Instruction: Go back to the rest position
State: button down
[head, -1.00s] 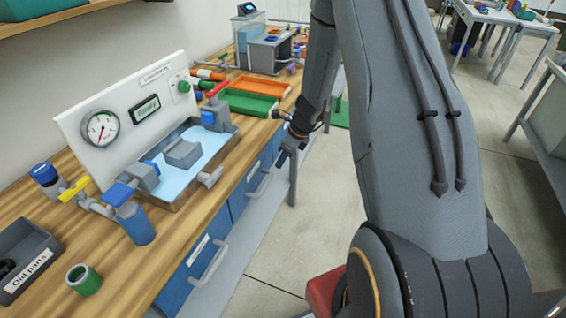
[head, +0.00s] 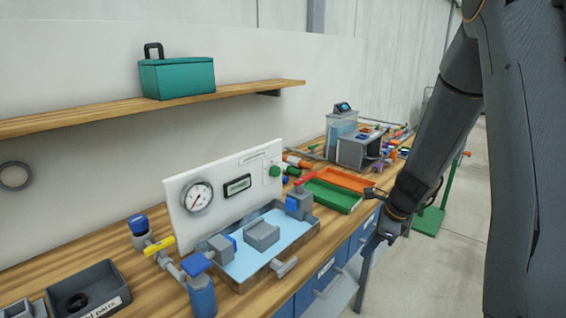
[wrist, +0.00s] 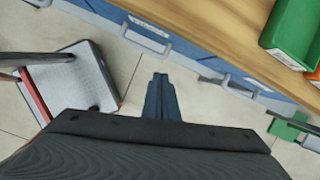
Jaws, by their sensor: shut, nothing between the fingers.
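My gripper (head: 381,239) is at the lower end of my arm in the head view, off the front edge of the bench and clear of everything on it. In the wrist view my gripper (wrist: 160,78) has its fingers together with nothing between them, above the pale tiled floor. The arm hangs down across the right of the head view.
The wooden bench (head: 110,248) carries a gauge panel (head: 225,190), a metal tray (head: 275,262) with valves, a green tray (head: 332,195) and an orange tray (head: 345,178). A shelf (head: 240,91) holds a teal toolbox (head: 178,78). Open floor lies right.

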jog(key=s+a+r+n+h, duration=0.1)
jog(key=s+a+r+n, duration=0.1)
jog(key=s+n, duration=0.4)
jog(key=s+a+r+n+g+h, duration=0.1)
jog(key=s+a+r+n, duration=0.2)
jog(key=s+n, duration=0.4)
jog(key=s+a+r+n, duration=0.2)
jog(key=s+a+n, duration=0.2)
jog(key=n, duration=0.6)
jog(key=s, duration=0.2)
jog(key=shift+s+a+r+n+g+h, duration=0.15)
jog(key=shift+s+r+n+g+h, duration=0.15)
jog(key=shift+s+h, duration=0.1)
